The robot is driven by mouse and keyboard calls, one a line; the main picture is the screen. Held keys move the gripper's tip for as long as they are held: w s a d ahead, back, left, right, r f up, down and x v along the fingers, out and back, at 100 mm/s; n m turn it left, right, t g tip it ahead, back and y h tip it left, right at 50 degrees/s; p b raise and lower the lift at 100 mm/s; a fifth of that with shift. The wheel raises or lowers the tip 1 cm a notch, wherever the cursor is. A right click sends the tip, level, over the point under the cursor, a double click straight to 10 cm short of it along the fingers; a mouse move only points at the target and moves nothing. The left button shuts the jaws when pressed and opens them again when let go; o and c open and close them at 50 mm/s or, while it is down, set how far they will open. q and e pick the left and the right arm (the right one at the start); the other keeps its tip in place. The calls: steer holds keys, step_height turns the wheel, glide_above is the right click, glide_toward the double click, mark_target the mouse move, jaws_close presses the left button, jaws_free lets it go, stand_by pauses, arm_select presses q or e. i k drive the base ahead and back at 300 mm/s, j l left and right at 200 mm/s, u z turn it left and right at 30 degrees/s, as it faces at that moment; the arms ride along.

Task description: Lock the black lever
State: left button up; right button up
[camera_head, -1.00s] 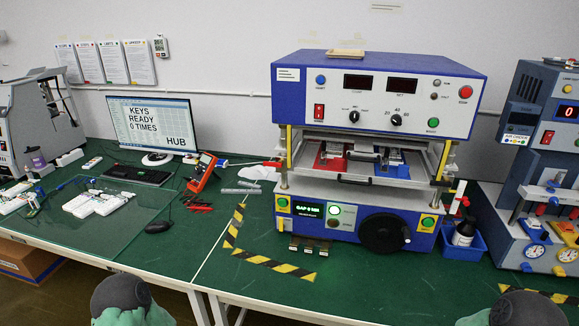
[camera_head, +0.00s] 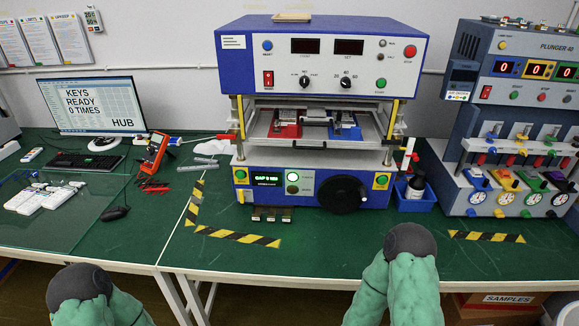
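The blue and white press machine (camera_head: 318,62) stands at the middle of the bench. In its open bay, a tray (camera_head: 262,138) carries a red fixture (camera_head: 285,126) and a blue fixture (camera_head: 345,129). A dark bar-like part (camera_head: 317,117) lies between the fixtures; I cannot tell whether it is the black lever or how it is set. A large black round knob (camera_head: 340,194) is on the lower front. My two green-covered arms with dark rounded joints show at the bottom, well apart from the press. Neither gripper's fingers can be seen.
The multi-gauge plunger machine (camera_head: 520,70) with coloured levers stands at the right. A blue bin (camera_head: 415,199) with a dark bottle is beside the press. A monitor (camera_head: 98,105), keyboard (camera_head: 84,161) and orange meter (camera_head: 155,147) are at left. Green bench in front is mostly clear, with striped tape.

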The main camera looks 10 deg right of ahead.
mark_target(397, 141)
steer(key=l, duration=0.8)
steer(key=i+l+u, duration=0.1)
steer(key=l, duration=0.7)
